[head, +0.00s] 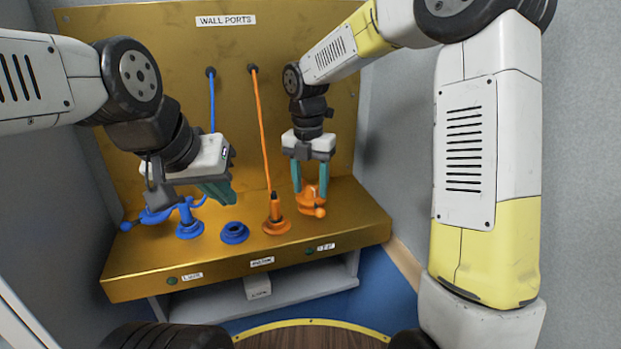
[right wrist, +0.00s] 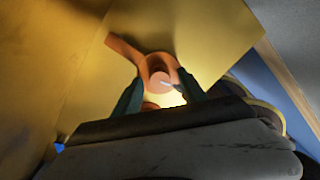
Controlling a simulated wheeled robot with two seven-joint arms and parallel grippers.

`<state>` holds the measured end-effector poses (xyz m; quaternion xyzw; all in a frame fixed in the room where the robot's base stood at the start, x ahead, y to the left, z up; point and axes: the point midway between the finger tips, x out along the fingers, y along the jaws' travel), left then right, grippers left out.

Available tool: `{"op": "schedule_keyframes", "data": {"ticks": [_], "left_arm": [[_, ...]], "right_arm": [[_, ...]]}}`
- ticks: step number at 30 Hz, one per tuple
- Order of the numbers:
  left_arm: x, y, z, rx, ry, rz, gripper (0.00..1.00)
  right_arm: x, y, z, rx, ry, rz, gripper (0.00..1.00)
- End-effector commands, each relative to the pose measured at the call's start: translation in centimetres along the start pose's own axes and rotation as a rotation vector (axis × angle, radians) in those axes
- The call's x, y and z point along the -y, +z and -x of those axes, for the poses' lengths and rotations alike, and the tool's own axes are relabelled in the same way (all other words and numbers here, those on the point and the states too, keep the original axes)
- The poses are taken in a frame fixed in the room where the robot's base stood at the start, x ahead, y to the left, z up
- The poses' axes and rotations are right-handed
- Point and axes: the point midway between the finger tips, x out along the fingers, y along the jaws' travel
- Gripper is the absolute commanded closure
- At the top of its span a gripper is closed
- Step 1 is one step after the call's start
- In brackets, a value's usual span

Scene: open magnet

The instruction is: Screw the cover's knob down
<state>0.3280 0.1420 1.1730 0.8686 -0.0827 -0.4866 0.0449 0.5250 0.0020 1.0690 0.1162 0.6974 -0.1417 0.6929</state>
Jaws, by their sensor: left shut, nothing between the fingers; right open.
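The orange cover (head: 312,197) sits on the right part of the gold bench, with a rounded end sticking out at its front. In the right wrist view it shows as an orange piece (right wrist: 142,55) with a round knob (right wrist: 163,80) on top. My right gripper (head: 311,180) points down over it. Its green fingers are open, one on each side of the knob; whether they touch it I cannot tell. My left gripper (head: 226,194) is shut and empty, hanging above the blue fittings. A blue cover piece (head: 152,216) lies at the left, partly hidden by that gripper.
A blue ring (head: 235,233) and a blue post fitting (head: 189,227) stand on the bench (head: 340,237). An orange hose (head: 262,130) runs from the wall down to an orange fitting (head: 275,224). A blue hose (head: 212,105) drops behind my left gripper.

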Motion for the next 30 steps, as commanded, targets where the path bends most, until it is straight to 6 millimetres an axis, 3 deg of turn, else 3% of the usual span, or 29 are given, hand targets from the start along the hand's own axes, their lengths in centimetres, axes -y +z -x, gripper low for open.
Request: {"op": "schedule_keyframes", "data": {"ticks": [2,9,20,30], "left_arm": [[0.00,0.00,0.00,0.000,0.000,0.000,1.00],[0.00,0.00,0.00,0.000,0.000,0.000,1.00],[0.00,0.00,0.00,0.000,0.000,0.000,1.00],[0.00,0.00,0.00,0.000,0.000,0.000,1.00]], "right_arm": [[0.00,-0.01,0.01,0.000,0.000,0.000,0.53],[0.00,-0.01,0.03,0.000,0.000,0.000,1.00],[0.00,-0.01,0.04,-0.002,-0.001,-0.036,1.00],[-0.04,0.02,0.04,-0.010,-0.001,-0.253,1.00]]}}
